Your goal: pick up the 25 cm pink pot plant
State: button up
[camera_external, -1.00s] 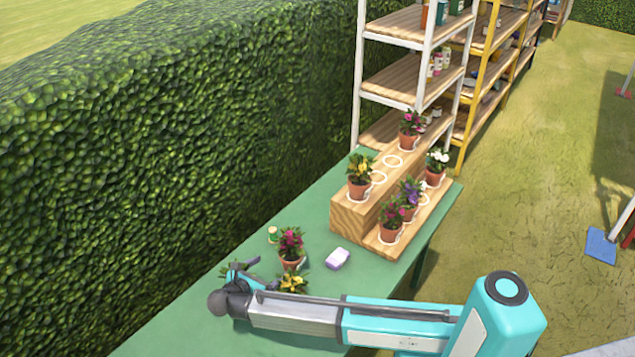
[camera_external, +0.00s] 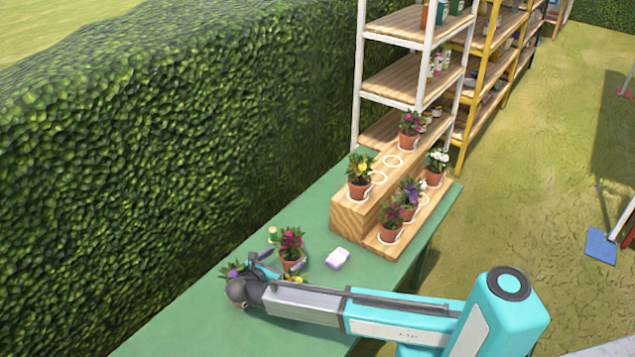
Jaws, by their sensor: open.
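A pink-flowered plant (camera_external: 291,240) in a terracotta pot stands upright on the green table, in front of my gripper. My gripper (camera_external: 284,253) is open, with one finger showing on each side of the pot at its near-left side. I cannot tell whether the fingers touch the pot. Two more pink-flowered pots are on the wooden stepped stand: one on the lower step (camera_external: 391,224) and one at the far end of the upper step (camera_external: 410,127). The frames do not tell their heights.
A purple-flowered plant (camera_external: 234,269) and a yellow-flowered one (camera_external: 293,279) are close to my gripper, partly hidden by my arm. A small green-topped item (camera_external: 272,233) and a lilac-white block (camera_external: 338,258) flank the pink plant. The stepped stand (camera_external: 350,222) holds several pots. A hedge borders the table.

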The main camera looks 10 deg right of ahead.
aim_at(290, 255)
jog(key=shift+w+d+f, duration=0.1)
jog(key=shift+w+d, duration=0.3)
jog(key=shift+p+x, duration=0.7)
jog(key=shift+x, duration=1.35)
jog(key=shift+f, duration=0.1)
jog(key=shift+s, duration=0.1)
jog(key=c, duration=1.5)
